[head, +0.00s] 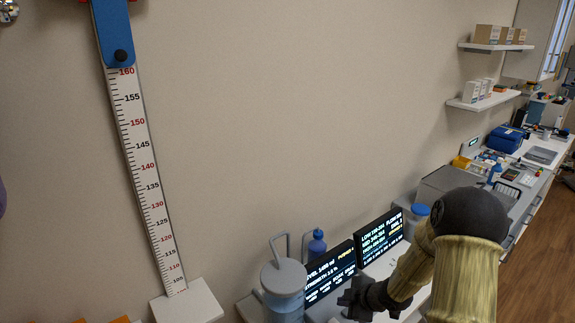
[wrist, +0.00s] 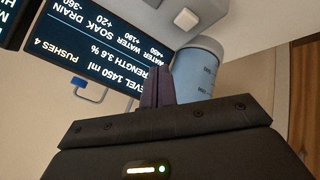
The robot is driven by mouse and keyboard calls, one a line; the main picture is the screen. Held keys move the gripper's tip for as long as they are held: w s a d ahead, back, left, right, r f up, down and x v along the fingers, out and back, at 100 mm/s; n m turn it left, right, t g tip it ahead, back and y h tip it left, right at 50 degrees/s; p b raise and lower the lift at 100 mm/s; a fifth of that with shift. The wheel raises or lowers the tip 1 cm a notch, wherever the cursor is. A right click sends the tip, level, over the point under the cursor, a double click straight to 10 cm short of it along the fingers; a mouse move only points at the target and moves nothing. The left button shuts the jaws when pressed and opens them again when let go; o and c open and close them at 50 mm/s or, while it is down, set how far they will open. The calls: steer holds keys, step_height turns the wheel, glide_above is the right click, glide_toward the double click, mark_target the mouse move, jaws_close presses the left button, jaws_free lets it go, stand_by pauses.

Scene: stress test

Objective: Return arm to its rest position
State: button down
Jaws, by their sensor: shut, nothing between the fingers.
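My arm reaches in from the lower right of the head view, over a counter with display screens. My gripper (head: 358,299) is dark and sits in front of the left screen, low in the picture. In the wrist view the fingers of my gripper (wrist: 160,86) are together, with nothing between them. They point toward a dark display screen (wrist: 110,45) and a blue-grey container (wrist: 195,75). My forearm hides part of the counter in the head view.
A lidded jug (head: 284,285) stands left of the screens, with a blue-capped bottle (head: 317,245) behind it. The right screen (head: 380,238) is close to my arm. A height scale (head: 150,180) hangs on the wall at left. The wall between is bare.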

steer(key=s+d+r+m+g+h, duration=0.1)
steer(key=s+d+r+m+h, duration=0.1)
steer(key=s+r+m+h, duration=0.45)
steer(key=s+a+r+m+g, duration=0.1)
steer(key=s+a+r+m, duration=0.1)
steer(key=s+r+m, duration=0.2)
steer(key=s+a+r+m+g+y, duration=0.1)
steer(key=s+a+r+m, duration=0.1)
steer(key=s+m, duration=0.4)
steer(key=s+r, duration=0.1)
steer(key=s, duration=0.2)
steer(key=shift+s+r+g, duration=0.3)
steer(key=shift+r+g, duration=0.05)
steer(key=shift+g, duration=0.05)
steer(key=shift+y, duration=0.25)
steer(key=shift+d, duration=0.1)
